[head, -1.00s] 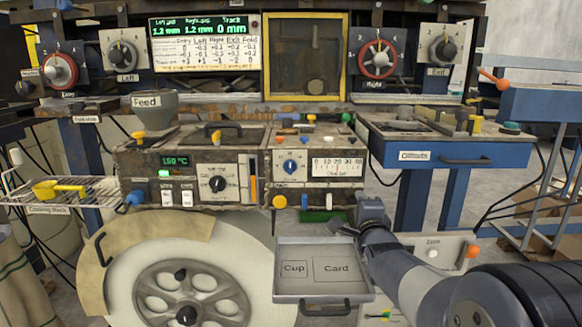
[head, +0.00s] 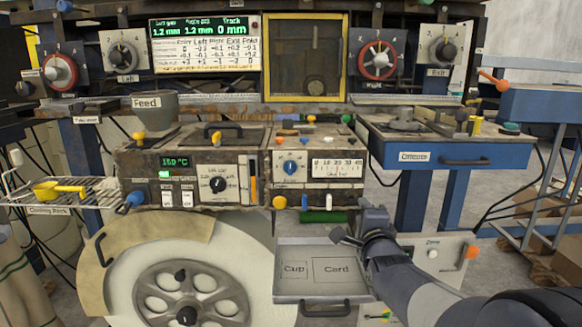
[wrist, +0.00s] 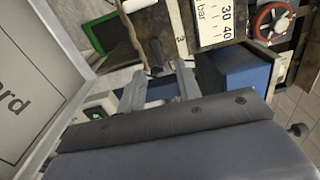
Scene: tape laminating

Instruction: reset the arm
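My arm reaches in from the lower right of the head view. My gripper (head: 350,232) is just above and behind the right back corner of the grey tray (head: 312,300) marked Cup and Card. In the wrist view my gripper (wrist: 160,72) shows two grey fingers standing apart with nothing visible between them. The tray's edge and part of its lettering fill the left of the wrist view. The machine with the bar scale (head: 336,168) stands behind my gripper, and its scale (wrist: 212,20) also shows in the wrist view.
A large pale wheel (head: 190,285) stands left of the tray. A blue drawer unit (head: 440,155) is behind my arm at the right. A white box with an orange knob (head: 438,255) sits beside my forearm. A cooling rack with a yellow scoop (head: 62,188) is at the far left.

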